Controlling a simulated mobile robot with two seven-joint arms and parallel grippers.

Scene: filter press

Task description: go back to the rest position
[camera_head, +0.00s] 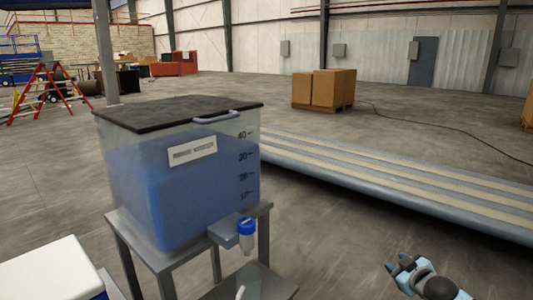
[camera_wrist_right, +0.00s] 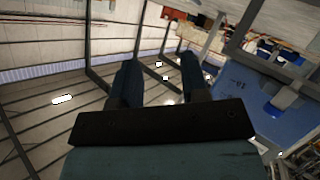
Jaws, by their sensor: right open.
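My right gripper (camera_head: 402,265) shows at the bottom right of the head view, over the bare floor. It is open and empty. In the right wrist view its two dark fingers (camera_wrist_right: 160,82) stand apart with nothing between them. The right arm is well clear of the tank (camera_head: 180,180), to its right. My left gripper is not in view.
The tank holds blue liquid, has a dark lid (camera_head: 180,112), and sits on a grey metal stand (camera_head: 165,262). A blue-and-white tap (camera_head: 246,230) is at its front. A long ribbed grey platform (camera_head: 400,182) lies behind. A white box (camera_head: 50,272) is at lower left.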

